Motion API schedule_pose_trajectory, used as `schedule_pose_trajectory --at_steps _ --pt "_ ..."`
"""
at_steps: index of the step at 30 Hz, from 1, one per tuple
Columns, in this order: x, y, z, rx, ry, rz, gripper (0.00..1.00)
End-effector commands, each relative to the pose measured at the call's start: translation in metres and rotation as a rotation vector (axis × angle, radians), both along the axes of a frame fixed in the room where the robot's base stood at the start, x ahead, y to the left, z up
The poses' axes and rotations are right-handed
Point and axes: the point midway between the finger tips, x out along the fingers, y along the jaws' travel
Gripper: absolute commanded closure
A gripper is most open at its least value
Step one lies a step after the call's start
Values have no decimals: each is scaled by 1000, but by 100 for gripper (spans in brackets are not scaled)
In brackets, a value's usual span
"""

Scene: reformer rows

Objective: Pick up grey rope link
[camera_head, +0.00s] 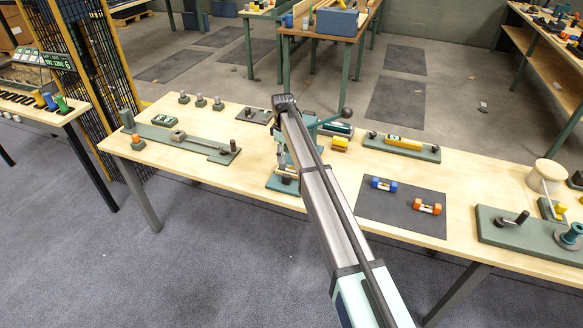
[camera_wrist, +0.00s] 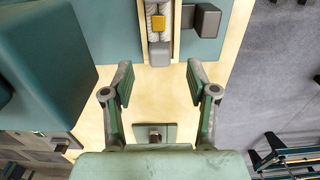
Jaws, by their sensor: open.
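A grey rope link (camera_wrist: 160,52) shows at the top middle of the wrist view, with a grey end block, pale rope strands and a yellow piece (camera_wrist: 158,23) across them. It lies in a narrow slot on a teal plate (camera_wrist: 203,50), and its far end is cut off by the frame. My gripper (camera_wrist: 159,82) is open and empty, its two fingers apart on either side of the line of the link, just short of its near end block. In the head view my arm hides the gripper and most of the teal fixture (camera_head: 281,184).
A dark grey block (camera_wrist: 207,20) stands right beside the link's slot. A large teal body (camera_wrist: 40,65) fills the left of the wrist view. On a dark mat (camera_head: 385,217) lie a blue-ended link (camera_head: 384,184) and an orange-ended link (camera_head: 427,207).

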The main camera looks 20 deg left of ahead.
Motion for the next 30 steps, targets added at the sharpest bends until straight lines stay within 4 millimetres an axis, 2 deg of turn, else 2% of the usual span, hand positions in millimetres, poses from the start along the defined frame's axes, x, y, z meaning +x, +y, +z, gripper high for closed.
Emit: schedule_pose_trajectory --at_steps 5,15,22,23,27,28,30 --pt "0 0 -8 0 1 0 42" --pt "0 -1 -48 0 1 0 42" --pt "1 -1 -52 1 -1 0 42" --pt "0 -1 -52 1 -1 0 45" --pt "0 -1 -52 0 0 0 95" --pt "0 -1 -52 0 0 0 100" --pt "0 -1 -52 0 0 0 100"
